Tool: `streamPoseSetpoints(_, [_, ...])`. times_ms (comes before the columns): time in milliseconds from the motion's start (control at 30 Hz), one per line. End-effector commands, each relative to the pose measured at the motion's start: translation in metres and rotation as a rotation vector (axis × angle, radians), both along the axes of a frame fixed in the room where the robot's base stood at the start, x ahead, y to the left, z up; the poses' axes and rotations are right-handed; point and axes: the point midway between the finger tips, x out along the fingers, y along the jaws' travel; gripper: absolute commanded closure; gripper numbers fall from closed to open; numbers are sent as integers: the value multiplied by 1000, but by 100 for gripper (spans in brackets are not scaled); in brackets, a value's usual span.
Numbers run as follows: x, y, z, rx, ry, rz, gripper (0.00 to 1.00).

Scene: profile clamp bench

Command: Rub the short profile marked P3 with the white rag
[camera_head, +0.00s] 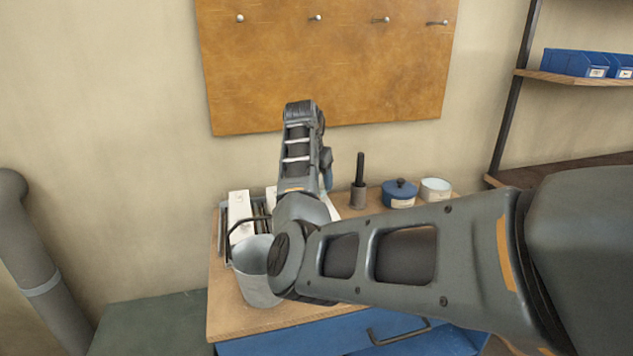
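My arm crosses the view from the right and bends up over the bench, hiding much of its middle. A small blue-grey part of my gripper or wrist (327,178) shows beside the forearm, pointing down; the fingers are not clear. A long white piece (240,215) with small dark marks lies at the bench's left, beside dark bars. More white (335,206) shows right of my forearm, partly hidden; I cannot tell whether it is rag or another piece. No P3 mark is readable, and I cannot pick out the short profile or the white rag.
A grey metal bucket (254,284) with a dark handle stands at the bench's (222,318) front left. A dark upright tool (359,182), a blue lidded pot (399,194) and a white tin (435,189) stand at the back right. A pegboard (330,70) hangs behind; shelves are at right.

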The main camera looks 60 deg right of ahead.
Motion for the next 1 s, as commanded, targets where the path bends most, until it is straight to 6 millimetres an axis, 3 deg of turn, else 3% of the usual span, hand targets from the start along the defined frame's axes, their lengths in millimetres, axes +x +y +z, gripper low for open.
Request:
streamPoseSetpoints(33, [0,-1,10,-1,-1,0,68])
streamPoseSetpoints(467, [0,-3,46,-2,-1,8,68])
streamPoseSetpoints(1000, [1,-3,48,-2,-1,9,68])
